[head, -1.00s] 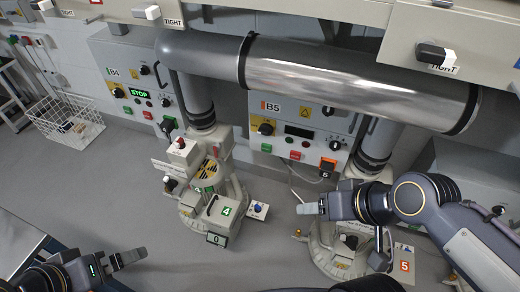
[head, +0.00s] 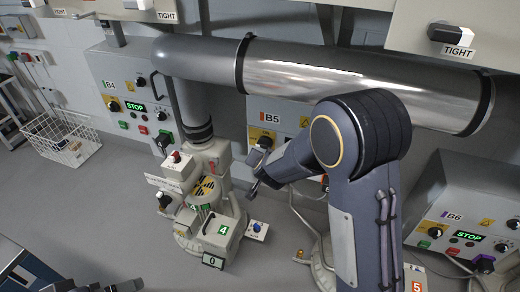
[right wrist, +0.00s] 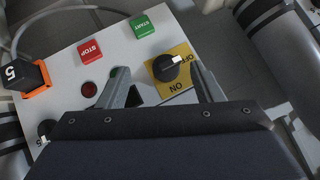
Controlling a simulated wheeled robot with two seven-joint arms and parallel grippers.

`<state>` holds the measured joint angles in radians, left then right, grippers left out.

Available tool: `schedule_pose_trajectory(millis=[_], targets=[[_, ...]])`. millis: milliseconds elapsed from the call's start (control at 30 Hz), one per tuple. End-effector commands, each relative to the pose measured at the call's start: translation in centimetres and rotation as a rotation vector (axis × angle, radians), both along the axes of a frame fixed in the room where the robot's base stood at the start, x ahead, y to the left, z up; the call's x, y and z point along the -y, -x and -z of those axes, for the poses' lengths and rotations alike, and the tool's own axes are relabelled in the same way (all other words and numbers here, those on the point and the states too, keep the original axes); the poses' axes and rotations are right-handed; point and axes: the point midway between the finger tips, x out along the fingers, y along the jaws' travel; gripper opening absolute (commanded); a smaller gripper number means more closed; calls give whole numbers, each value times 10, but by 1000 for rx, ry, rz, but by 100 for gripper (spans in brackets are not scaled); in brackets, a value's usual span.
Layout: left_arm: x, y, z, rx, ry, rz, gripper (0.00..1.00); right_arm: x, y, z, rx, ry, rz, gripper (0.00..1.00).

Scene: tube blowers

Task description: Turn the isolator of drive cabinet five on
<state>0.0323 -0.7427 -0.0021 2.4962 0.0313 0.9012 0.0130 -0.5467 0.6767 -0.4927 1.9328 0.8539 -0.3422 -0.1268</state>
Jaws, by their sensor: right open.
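Drive cabinet B5 (head: 283,108) stands under the big pipe, its lower right hidden by my right arm. Its isolator is a black rotary knob (right wrist: 168,68) on a yellow plate (right wrist: 186,82) marked OFF and ON; its white pointer is at the OFF side. In the head view the isolator plate (head: 256,132) is partly visible above my gripper. My right gripper (head: 258,172) is open in front of the panel. In the right wrist view its fingers (right wrist: 160,72) appear on either side of the knob; contact cannot be told. My left gripper (head: 118,287) is cut off at the bottom edge.
Beside the isolator are a green START button (right wrist: 142,26), a red STOP button (right wrist: 90,50) and a black knob on orange marked 5 (right wrist: 28,78). The pipe (head: 340,80) crosses above. Blower 4 (head: 210,215) stands to the left, cabinet B6 (head: 455,215) to the right.

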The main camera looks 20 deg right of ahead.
Motion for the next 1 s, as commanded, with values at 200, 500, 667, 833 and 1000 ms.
schedule_pose_trajectory(millis=[200,500,667,833,1000], targets=[[0,0,0,0,0,0,100,-7,-35,43,175,399,150,60],[0,0,0,0,0,0,100,-27,-39,43,410,707,224,60],[0,0,2,0,0,0,100,-23,-46,42,436,734,234,60],[0,0,6,0,0,0,100,-7,-68,43,434,732,235,60],[0,0,10,0,0,0,100,7,-89,44,432,730,234,60]])
